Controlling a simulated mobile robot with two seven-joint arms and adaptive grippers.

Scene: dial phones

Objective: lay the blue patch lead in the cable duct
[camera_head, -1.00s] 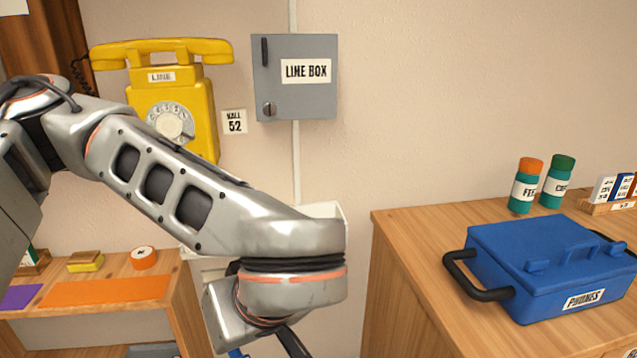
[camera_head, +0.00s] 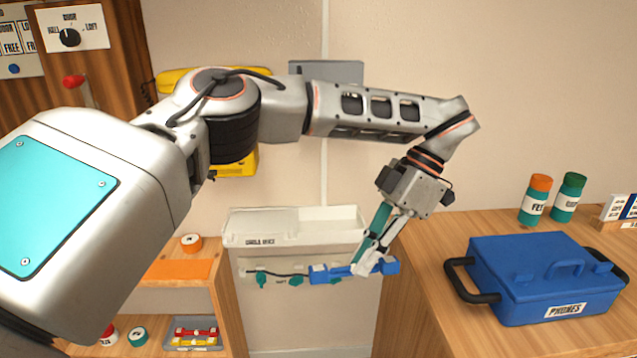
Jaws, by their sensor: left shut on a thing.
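The blue patch lead (camera_head: 330,274) appears as a blue bar-like piece in front of a pale rail, between the two wooden units. My left gripper (camera_head: 368,266) reaches down from the upper right and is shut on it, near its right part. The fingers hide some of it. An open white trough (camera_head: 290,224) with a small blurred label is fixed to the wall just above and behind; it looks like the cable duct. The lead is below the trough's front wall; I cannot tell whether it touches the rail. My right gripper is not in view.
The pale rail (camera_head: 253,268) carries teal pegs and a dark cord. A blue PHONES case (camera_head: 540,275) and two bottles stand on the right-hand counter (camera_head: 440,250). Shelves (camera_head: 222,290) with tape and small parts are at left. My left arm hides much of the yellow phone (camera_head: 235,163).

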